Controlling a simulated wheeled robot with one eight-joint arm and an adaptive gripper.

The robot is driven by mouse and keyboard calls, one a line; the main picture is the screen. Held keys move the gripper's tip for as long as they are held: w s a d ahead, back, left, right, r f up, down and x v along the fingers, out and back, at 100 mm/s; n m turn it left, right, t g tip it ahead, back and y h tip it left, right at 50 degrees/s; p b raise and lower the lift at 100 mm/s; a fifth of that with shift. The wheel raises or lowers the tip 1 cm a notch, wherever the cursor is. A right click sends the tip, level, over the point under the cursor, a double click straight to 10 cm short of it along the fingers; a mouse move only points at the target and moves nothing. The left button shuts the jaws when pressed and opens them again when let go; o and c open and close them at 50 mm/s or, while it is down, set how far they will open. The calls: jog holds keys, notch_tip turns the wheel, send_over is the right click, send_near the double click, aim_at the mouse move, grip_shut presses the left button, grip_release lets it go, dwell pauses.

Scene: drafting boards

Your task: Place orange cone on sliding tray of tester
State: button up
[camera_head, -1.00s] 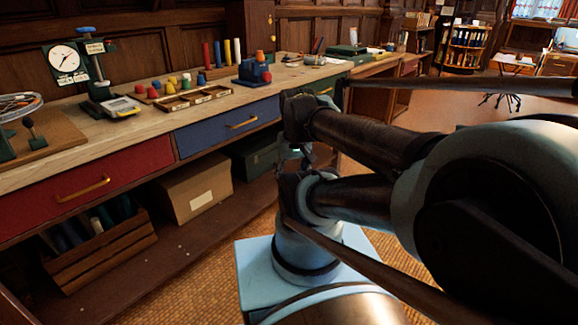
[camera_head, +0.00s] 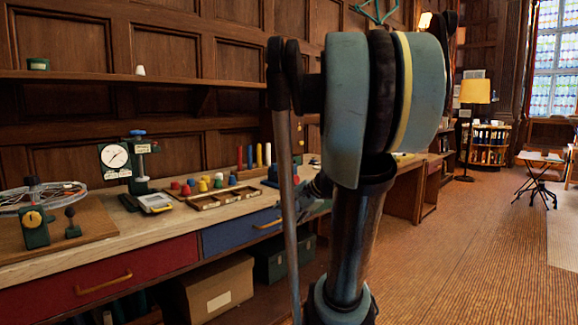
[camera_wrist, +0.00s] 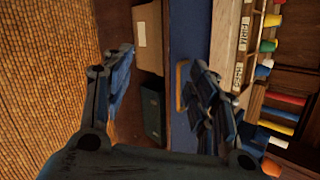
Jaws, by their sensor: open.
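The tester (camera_head: 139,172) is a dark green stand with a white dial on the counter at left in the head view. Its tray (camera_head: 155,203) juts out low at the front and shows no cone on it. An orange cone (camera_wrist: 271,167) shows at the bottom right of the wrist view, by a dark blue block (camera_wrist: 252,143). In the head view an orange bit (camera_head: 298,158) shows beside my arm, which hides most of that spot. My gripper (camera_wrist: 168,88) is open and empty, with the blue drawer front beyond its fingers, apart from the cone.
Several coloured cones (camera_head: 203,185) stand behind a compartmented wooden tray (camera_head: 224,197) on the counter. Upright coloured rods (camera_head: 259,155) stand behind. A yellow handle (camera_head: 267,224) juts from the blue drawer (camera_head: 240,233). Boxes (camera_head: 218,286) sit below.

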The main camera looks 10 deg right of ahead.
jog(key=w+d+r+m+t+y, duration=0.1)
jog(key=w+d+r+m+t, duration=0.2)
jog(key=w, duration=0.4)
jog(key=w+d+r+m+t+y, duration=0.1)
jog(key=w+d+r+m+y, duration=0.15)
jog(key=w+r+m, duration=0.4)
jog(key=m+t, duration=0.5)
jog(key=m, duration=0.1)
send_near(289, 157)
jog(key=shift+w+d+x, duration=0.1)
jog(key=shift+d+x, duration=0.05)
jog(key=shift+x, duration=1.75)
jog(key=shift+w+d+x, duration=0.15)
jog(key=shift+x, duration=1.7)
jog(key=shift+w+d+x, duration=0.1)
jog(key=shift+d+x, duration=0.05)
jog(key=shift+x, duration=1.75)
jog(key=shift+s+d, duration=0.1)
jog(key=c, duration=1.2)
jog(key=shift+c, duration=0.2)
